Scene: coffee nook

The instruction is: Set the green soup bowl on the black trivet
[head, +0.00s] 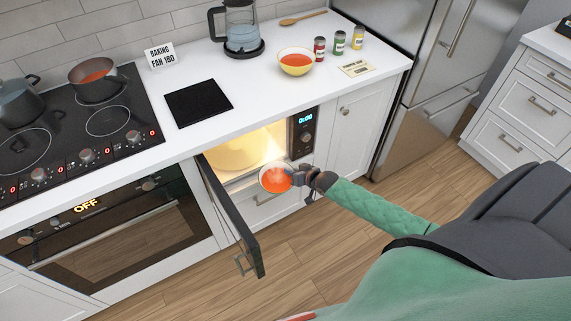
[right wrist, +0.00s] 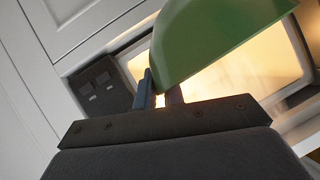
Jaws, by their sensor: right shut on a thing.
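The green soup bowl (right wrist: 215,35) fills the top of the right wrist view. In the head view the same bowl (head: 274,179) shows orange soup inside and sits in front of the open, lit microwave. My right gripper (head: 292,178) is shut on the bowl's rim, and its fingers (right wrist: 162,92) show at the bowl's edge in the wrist view. The bowl looks about level. The black trivet (head: 198,102) lies bare on the white counter, between the cooktop and the yellow bowl. My left gripper is not in view.
The microwave door (head: 234,218) hangs open to the left of the bowl. The microwave (head: 245,150) is built in below the counter. A yellow bowl of soup (head: 296,62), a kettle (head: 241,30) and several small cans (head: 339,42) stand on the counter. A sign (head: 160,55) stands behind the trivet.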

